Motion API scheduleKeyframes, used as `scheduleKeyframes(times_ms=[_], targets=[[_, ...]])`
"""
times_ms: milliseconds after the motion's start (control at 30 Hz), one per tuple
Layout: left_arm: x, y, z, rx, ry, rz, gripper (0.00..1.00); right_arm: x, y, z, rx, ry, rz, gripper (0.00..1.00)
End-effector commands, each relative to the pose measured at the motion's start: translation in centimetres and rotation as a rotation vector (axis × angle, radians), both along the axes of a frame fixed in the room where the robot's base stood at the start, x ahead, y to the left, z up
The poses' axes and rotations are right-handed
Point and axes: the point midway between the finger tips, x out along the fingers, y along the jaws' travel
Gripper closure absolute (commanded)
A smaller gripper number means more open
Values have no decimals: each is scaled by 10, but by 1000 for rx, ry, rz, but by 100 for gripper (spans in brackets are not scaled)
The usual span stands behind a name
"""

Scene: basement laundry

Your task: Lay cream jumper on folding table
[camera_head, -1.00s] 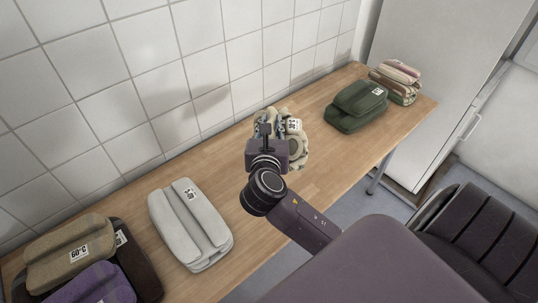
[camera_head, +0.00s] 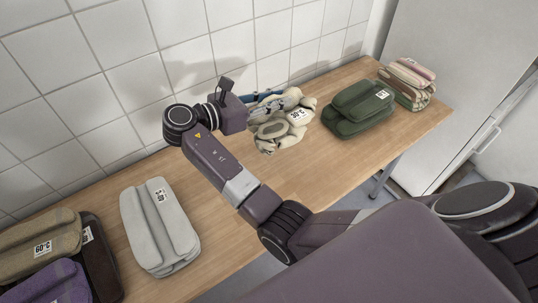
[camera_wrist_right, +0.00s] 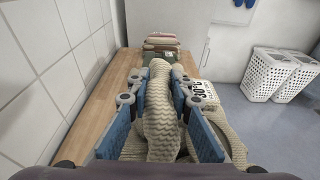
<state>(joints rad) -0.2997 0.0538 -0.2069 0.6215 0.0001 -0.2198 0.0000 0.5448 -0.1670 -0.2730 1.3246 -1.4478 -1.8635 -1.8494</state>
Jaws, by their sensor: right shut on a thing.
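The cream jumper (camera_head: 271,131) is a bunched, chunky knit with a white tag, at the middle of the wooden folding table (camera_head: 312,166). It is at or just above the tabletop; I cannot tell whether it rests there. The jumper's tag side hangs to the right of the fingers. My left gripper is not in view.
A green folded garment (camera_head: 352,118) and a striped folded stack (camera_head: 408,84) stand right of the jumper. A light grey folded garment (camera_head: 158,225) and several folded garments lie at left. A tiled wall (camera_head: 120,85) runs behind. White baskets (camera_wrist_right: 285,75) stand on the floor.

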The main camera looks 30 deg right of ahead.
Motion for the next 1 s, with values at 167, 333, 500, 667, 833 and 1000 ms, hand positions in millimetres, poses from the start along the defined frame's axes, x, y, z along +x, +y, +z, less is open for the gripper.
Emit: scheduleKeyframes(times_ms=[167, 333, 500, 667, 833, 1000], targets=[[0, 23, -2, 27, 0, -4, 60, -1, 1, -46, -1, 9, 2, 100], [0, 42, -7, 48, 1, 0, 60, 0, 1, -92, -1, 9, 2, 100], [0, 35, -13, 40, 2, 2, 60, 0, 1, -132, 0, 5, 3, 100], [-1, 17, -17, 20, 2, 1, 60, 0, 1, -150, 0, 2, 1, 100], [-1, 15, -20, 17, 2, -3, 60, 0, 1, -164, 0, 3, 3, 100], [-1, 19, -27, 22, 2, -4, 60, 0, 1, -186, -1, 2, 3, 100]])
